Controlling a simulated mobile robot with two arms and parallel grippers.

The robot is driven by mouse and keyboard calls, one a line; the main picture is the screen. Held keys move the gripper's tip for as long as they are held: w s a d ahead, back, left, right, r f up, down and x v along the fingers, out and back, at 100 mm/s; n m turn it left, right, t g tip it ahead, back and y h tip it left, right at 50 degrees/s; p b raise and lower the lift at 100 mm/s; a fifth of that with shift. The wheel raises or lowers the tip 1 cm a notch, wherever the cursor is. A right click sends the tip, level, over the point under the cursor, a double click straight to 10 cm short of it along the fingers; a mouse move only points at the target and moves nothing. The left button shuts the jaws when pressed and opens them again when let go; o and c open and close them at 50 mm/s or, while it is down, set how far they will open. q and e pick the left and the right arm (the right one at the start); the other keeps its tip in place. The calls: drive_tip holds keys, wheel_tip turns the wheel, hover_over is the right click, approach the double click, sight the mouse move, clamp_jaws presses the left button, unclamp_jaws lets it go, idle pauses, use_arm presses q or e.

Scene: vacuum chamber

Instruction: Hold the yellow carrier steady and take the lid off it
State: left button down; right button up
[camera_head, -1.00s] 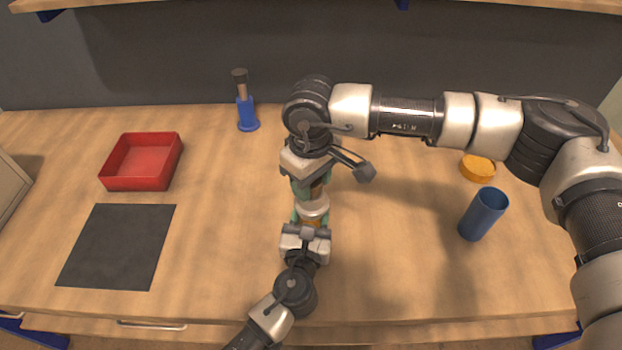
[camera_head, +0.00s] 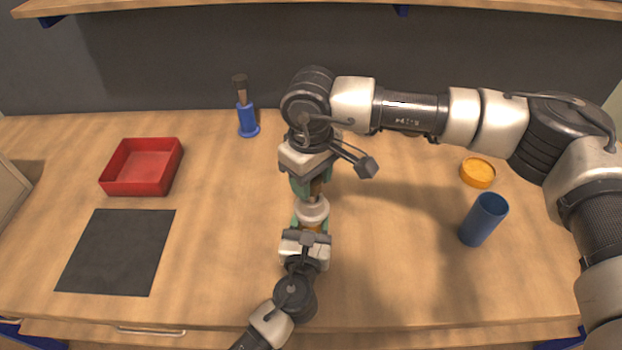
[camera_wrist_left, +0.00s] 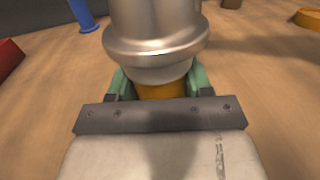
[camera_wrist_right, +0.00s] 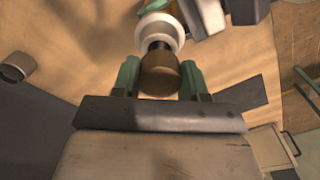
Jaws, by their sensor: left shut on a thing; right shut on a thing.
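The yellow carrier (camera_head: 309,224) stands near the middle of the bench, mostly hidden by my left gripper. In the left wrist view its yellow body (camera_wrist_left: 162,91) shows between green fingers. My left gripper (camera_head: 311,224) is shut on it from the front. The pale metal lid (camera_head: 313,209) sits above the yellow body; no gap shows in the left wrist view (camera_wrist_left: 155,40). My right gripper (camera_head: 310,188) is above and behind it, shut on the lid's brown knob (camera_wrist_right: 159,76). A dark stem joins the knob to the pale lid (camera_wrist_right: 160,33).
A red tray (camera_head: 140,187) and a black mat (camera_head: 117,252) lie at left. A blue stand (camera_head: 247,120) with a brown, dark-topped piece is at the back. A blue cup (camera_head: 482,222) and an orange round dish (camera_head: 478,174) stand at right. The front middle-right bench is clear.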

use_arm(q)
drive_tip(key=shift+f, duration=0.1)
use_arm(e)
drive_tip(key=shift+r, duration=2)
use_arm(q)
drive_tip(key=shift+c, duration=1.9)
unclamp_jaws()
drive_tip(key=shift+s, duration=0.1)
